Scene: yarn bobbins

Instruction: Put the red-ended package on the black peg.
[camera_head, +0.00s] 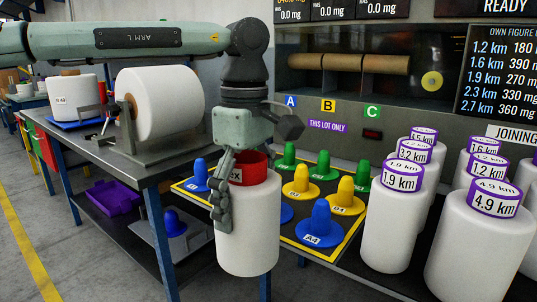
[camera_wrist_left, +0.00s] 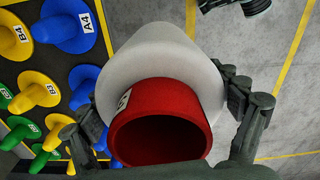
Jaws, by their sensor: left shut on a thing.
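The red-ended package is a white yarn bobbin (camera_head: 250,232) with a red core (camera_head: 252,168) standing out of its top. My left gripper (camera_head: 226,200) is shut on it and holds it upright, in front of the peg board's left part. In the left wrist view the fingers sit on both sides of the white body (camera_wrist_left: 150,52), and the hollow red core (camera_wrist_left: 160,92) faces the camera. A label on the core is partly hidden. I see no black peg; the pegs in view are blue (camera_head: 320,222), yellow (camera_head: 345,195) and green (camera_head: 288,156). My right gripper is not in view.
The yellow-edged peg board (camera_head: 333,252) lies beyond the bobbin. Several white bobbins with purple-ringed labels (camera_head: 390,225) crowd its right side. On the left, a dark bench (camera_head: 100,148) carries a large white roll (camera_head: 160,103) on a stand.

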